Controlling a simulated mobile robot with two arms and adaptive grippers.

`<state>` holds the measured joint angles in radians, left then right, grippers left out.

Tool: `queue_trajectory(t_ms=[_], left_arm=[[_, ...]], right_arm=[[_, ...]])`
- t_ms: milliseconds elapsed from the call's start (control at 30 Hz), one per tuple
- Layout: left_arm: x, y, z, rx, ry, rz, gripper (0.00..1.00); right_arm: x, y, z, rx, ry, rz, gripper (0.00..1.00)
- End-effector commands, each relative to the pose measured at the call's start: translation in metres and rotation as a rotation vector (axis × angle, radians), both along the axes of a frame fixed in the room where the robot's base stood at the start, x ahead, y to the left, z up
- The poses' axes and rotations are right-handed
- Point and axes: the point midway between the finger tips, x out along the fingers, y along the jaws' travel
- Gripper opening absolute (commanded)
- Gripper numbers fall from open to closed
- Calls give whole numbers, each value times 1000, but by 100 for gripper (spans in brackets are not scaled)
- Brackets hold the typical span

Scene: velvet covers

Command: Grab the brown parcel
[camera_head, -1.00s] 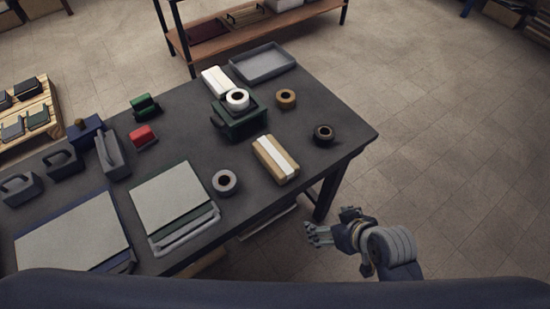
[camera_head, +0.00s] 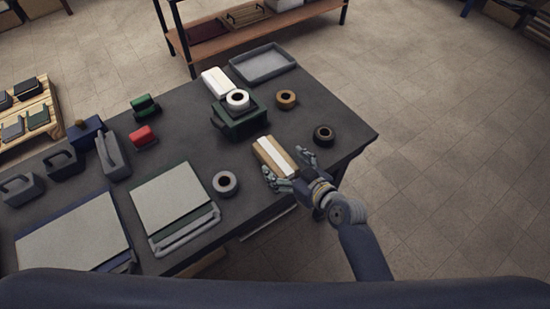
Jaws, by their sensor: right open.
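The brown parcel (camera_head: 267,148), a small tan block with a white band along its top, lies on the dark table (camera_head: 185,110) near its right front edge. My right gripper (camera_head: 288,170) is open at the parcel's near right end. One finger is by the parcel's lower end and another is to its right. I cannot tell whether the fingers touch it. The parcel's near end is partly hidden by the fingers. My left gripper is not in view.
A grey tape roll (camera_head: 225,183) lies left of the parcel and a black roll (camera_head: 324,135) to its right. A green box (camera_head: 238,124) with a white roll on top stands behind it. A grey tray (camera_head: 263,64) is at the back.

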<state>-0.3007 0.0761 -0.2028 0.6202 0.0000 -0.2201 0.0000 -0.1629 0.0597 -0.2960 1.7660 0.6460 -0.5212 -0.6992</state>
Motion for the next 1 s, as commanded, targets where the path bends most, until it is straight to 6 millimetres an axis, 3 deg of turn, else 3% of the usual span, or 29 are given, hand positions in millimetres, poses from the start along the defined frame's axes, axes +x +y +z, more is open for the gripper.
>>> queue_trajectory(t_ms=[267,633,1000], left_arm=[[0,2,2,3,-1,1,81],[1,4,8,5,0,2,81],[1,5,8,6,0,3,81]], right_arm=[[11,8,-6,-1,2,1,82],[42,26,-25,1,2,0,82],[47,29,-29,-1,2,1,82]])
